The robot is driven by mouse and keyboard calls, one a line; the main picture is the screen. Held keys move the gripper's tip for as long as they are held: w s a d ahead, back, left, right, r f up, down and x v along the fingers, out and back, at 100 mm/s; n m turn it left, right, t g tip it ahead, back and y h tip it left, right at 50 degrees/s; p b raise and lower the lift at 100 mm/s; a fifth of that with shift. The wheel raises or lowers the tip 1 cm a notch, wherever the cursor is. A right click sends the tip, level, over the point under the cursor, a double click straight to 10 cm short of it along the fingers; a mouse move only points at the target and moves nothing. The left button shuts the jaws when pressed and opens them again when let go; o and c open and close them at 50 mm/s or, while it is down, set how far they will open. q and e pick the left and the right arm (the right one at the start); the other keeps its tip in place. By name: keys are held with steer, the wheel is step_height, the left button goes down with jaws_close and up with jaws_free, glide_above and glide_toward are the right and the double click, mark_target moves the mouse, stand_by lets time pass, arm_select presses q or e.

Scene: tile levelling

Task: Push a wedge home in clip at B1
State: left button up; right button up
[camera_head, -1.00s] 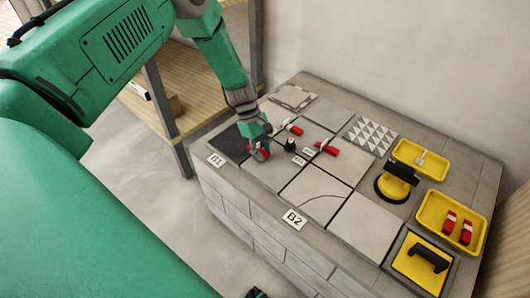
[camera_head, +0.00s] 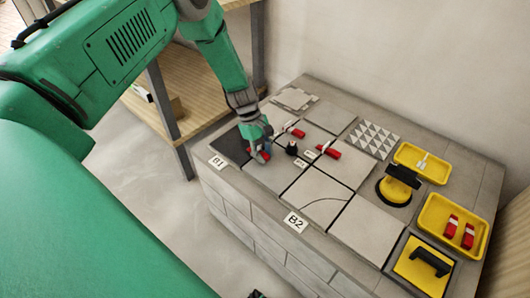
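My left gripper (camera_head: 258,146) points down at the joint by the B1 label (camera_head: 217,162), between the dark tile (camera_head: 232,146) and a light tile. A red wedge (camera_head: 264,156) shows low at its fingertips. The fingers hide the clip there, and I cannot tell whether they grip the wedge or only touch it. Two more red wedges, one at the back (camera_head: 297,132) and one to the right (camera_head: 328,150), sit in white clips in other joints. A small dark and green part at the bottom edge may be my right gripper (camera_head: 257,294); its fingers are not clear.
A small black knob (camera_head: 291,148) stands on the tiles right of the gripper. The B2 label (camera_head: 295,222) is on the front edge. At right are a yellow tray with red wedges (camera_head: 425,222), another yellow tray (camera_head: 443,172), a suction lifter (camera_head: 390,192) and a yellow float (camera_head: 410,268).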

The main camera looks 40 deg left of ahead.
arm_select(q)
steer(key=shift+o, duration=0.7)
steer(key=shift+s+a+f, duration=0.1)
steer(key=shift+a+f, duration=0.1)
steer(key=shift+r, duration=0.15)
steer(key=v, duration=1.2)
steer(key=s+d+f+m+p, duration=0.1)
steer(key=s, duration=0.1)
steer(key=s+d+f+m+y+p, duration=0.1)
steer(key=s+f, duration=0.1)
steer(key=s+d+f+m+y+p, duration=0.1)
steer(key=s+d+m+p, duration=0.1)
steer(key=s, duration=0.1)
steer(key=shift+s+f+g, duration=0.1)
steer(key=shift+f+g, duration=0.2)
steer(key=shift+f, duration=0.05)
steer(key=s+d+r+m+y+p, duration=0.1)
steer(key=s+d+m+p, duration=0.3)
steer(key=s+m, duration=0.3)
steer(key=s+d+r+m+t+y+p, duration=0.1)
steer(key=s+d+m+p, duration=0.3)
steer(key=s, duration=1.2)
steer(key=d+r+m, duration=0.1)
steer(key=m, duration=0.1)
steer(key=shift+s+d+r+m+t, duration=0.15)
steer(key=shift+d+r+m+t, duration=0.15)
steer(key=shift+m, duration=0.1)
